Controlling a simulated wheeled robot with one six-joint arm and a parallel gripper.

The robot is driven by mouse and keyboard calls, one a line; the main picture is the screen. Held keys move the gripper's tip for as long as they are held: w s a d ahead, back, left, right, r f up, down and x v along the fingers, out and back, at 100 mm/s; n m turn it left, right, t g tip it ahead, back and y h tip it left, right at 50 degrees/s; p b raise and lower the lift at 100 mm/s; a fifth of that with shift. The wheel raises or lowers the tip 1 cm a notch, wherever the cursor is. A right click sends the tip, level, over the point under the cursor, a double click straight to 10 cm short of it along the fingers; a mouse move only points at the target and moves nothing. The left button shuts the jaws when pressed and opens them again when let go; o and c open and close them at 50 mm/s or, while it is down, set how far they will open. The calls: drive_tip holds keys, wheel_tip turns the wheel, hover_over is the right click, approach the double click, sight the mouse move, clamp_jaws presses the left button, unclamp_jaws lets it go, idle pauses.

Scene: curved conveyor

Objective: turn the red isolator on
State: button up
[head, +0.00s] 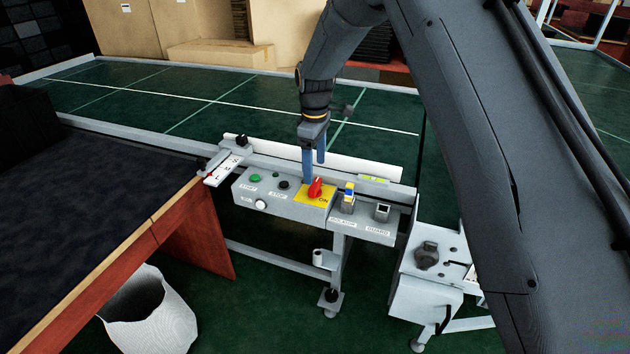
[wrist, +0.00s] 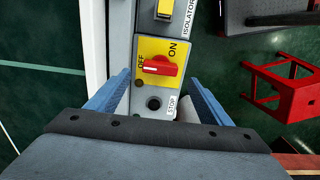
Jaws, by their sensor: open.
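The red isolator knob (head: 315,188) sits on a yellow plate (head: 304,196) at the right end of the grey control box. My gripper (head: 314,168) points down just above the knob, with blue fingers apart. In the wrist view my open gripper (wrist: 159,77) has one finger on each side of the knob's line. The fingers appear clear of the knob, and nothing is held. Exact height above it is hard to tell.
On the box are a green button (head: 255,178) and a black button (head: 283,185). A yellow-and-blue device (head: 348,193) and a GUARD device (head: 382,211) stand to the right. A white rail runs behind; a dark-topped table (head: 90,215) is at left.

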sight(315, 183)
wheel_tip(315, 183, down, 6)
drive_tip(key=shift+f+p, duration=0.25)
drive_tip(key=shift+p, duration=0.4)
drive_tip(key=c, duration=1)
drive_tip(key=shift+c, duration=0.2)
